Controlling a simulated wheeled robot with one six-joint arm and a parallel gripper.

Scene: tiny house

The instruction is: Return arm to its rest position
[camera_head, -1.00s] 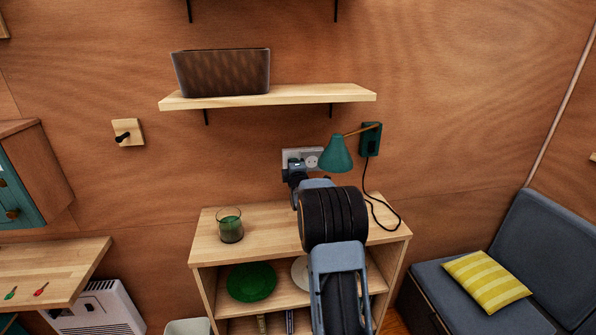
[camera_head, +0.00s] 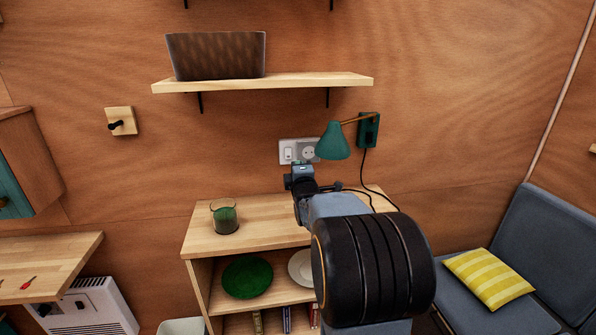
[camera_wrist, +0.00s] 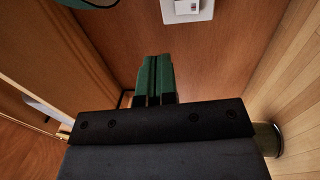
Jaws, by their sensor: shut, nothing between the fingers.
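My gripper (camera_wrist: 154,80) shows in the wrist view with its two green fingers pressed together and nothing between them. In the head view my arm reaches forward over the shelf cabinet, and its wrist end is in front of the wall just below the white socket and switch plate (camera_head: 299,151). The fingertips are hard to make out there. The plate also shows at the top of the wrist view (camera_wrist: 187,9), apart from the fingers.
A green glass (camera_head: 224,217) stands on the cabinet top (camera_head: 262,212), left of my arm. A teal wall lamp (camera_head: 332,142) hangs close to the right. A wall shelf (camera_head: 270,83) with a brown basket (camera_head: 216,56) is above. A bench with a yellow cushion (camera_head: 489,278) is at the right.

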